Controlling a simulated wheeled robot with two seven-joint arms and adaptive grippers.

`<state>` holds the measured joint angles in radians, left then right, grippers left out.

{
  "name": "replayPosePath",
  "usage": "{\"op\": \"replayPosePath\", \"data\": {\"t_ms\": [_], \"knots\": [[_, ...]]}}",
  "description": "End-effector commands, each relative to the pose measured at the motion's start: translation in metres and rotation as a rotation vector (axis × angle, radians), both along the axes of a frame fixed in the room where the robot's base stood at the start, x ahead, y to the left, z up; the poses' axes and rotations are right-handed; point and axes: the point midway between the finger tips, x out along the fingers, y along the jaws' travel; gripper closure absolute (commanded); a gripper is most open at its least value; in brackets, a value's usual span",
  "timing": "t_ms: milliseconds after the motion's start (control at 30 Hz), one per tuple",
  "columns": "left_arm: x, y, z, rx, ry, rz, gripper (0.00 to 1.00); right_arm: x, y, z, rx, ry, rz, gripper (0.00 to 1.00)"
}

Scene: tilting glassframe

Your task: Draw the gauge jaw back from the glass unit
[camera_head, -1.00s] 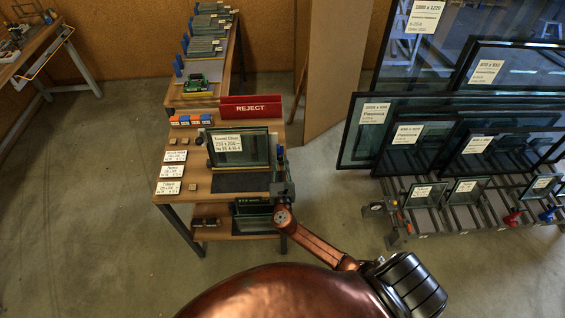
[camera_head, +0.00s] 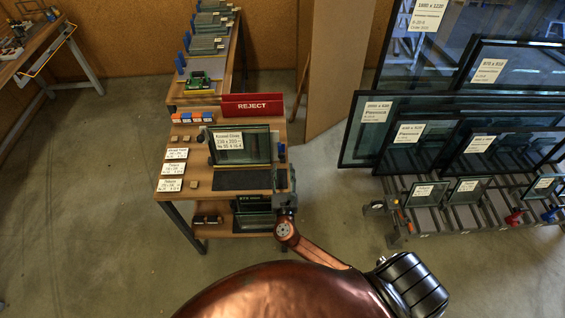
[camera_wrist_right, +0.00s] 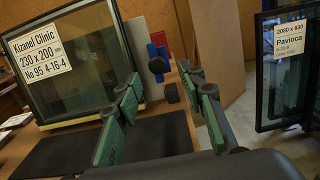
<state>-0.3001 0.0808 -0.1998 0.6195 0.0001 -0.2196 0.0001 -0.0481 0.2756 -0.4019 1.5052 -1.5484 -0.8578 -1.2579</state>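The glass unit (camera_head: 258,149), a dark-framed pane with a white label, stands on the wooden bench and shows large at left in the right wrist view (camera_wrist_right: 88,75). Whether the jaw touches the glass cannot be told. My right gripper (camera_head: 281,178) is at the bench's right edge, nearer me than the glass unit. Its green-padded fingers (camera_wrist_right: 165,91) are apart with nothing seen held between them. My left gripper is out of view.
A red REJECT tray (camera_head: 252,106) stands behind the glass unit. A dark mat (camera_head: 242,180) lies in front of it, and label cards (camera_head: 172,169) lie at left. A rack of glass panes (camera_head: 430,215) stands to the right, across open floor.

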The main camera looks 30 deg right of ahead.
Motion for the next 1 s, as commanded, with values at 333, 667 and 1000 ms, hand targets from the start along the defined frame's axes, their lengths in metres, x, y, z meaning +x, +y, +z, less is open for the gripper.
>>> {"op": "replayPosePath", "data": {"t_ms": [333,667,1000], "knots": [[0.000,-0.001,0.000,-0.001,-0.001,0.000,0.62,-0.053,0.026,0.000,0.000,0.001,-0.001,0.63],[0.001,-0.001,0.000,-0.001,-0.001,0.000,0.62,-0.060,0.030,0.000,0.000,0.000,-0.002,0.63],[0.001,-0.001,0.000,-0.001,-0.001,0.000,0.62,-0.060,0.030,0.000,0.001,0.000,-0.002,0.63]]}}
